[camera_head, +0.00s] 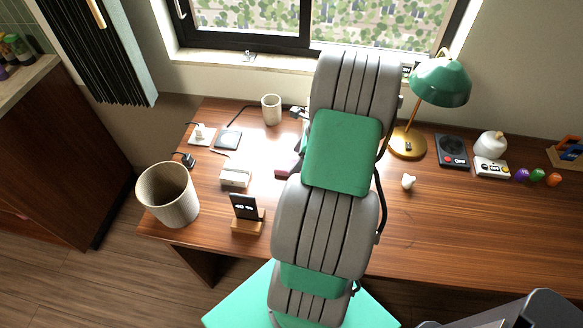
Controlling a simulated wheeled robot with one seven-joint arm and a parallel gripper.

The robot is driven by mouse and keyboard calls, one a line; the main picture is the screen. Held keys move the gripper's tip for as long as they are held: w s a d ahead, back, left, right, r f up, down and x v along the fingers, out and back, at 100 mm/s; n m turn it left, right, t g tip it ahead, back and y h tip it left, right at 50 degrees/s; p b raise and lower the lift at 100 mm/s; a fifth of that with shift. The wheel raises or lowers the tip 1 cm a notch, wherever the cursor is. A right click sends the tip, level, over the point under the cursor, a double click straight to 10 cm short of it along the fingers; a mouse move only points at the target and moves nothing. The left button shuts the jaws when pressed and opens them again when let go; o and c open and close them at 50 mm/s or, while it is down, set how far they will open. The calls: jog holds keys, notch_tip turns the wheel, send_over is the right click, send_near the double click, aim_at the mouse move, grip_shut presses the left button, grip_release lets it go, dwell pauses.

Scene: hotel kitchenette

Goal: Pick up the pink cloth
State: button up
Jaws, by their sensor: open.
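A small pink to dark-red patch (287,166) shows on the wooden desk just left of my arm, near the middle of the picture. It may be the pink cloth, but my arm covers its right part, so its full shape cannot be told. My grey and green arm reaches up across the middle of the desk towards the window. My gripper itself does not show; the arm hides it.
The desk (460,235) holds a white card box (235,177), a clock on a wooden stand (246,212), a beige cup (271,109) and a green lamp (440,82). A ribbed bin (168,194) stands at its left edge. The desk's right front is clear.

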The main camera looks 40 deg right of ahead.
aim_at(292, 165)
jog(key=x, duration=0.3)
jog(key=shift+f, duration=0.3)
jog(key=c, duration=1.6)
jog(key=shift+r, duration=0.15)
jog(key=shift+r, duration=0.25)
notch_tip(292, 165, up, 2)
jog(key=shift+w+d+r+b, duration=0.1)
jog(key=shift+r+b, duration=0.15)
jog(key=shift+b, duration=0.05)
jog(key=s+a+r, duration=0.5)
jog(key=a+r, duration=0.1)
jog(key=a, duration=0.1)
jog(key=s+a+r, duration=0.3)
jog(key=a, duration=0.1)
jog(key=shift+s+a+r, duration=0.15)
jog(key=shift+s+r, duration=0.2)
jog(key=shift+r, duration=0.05)
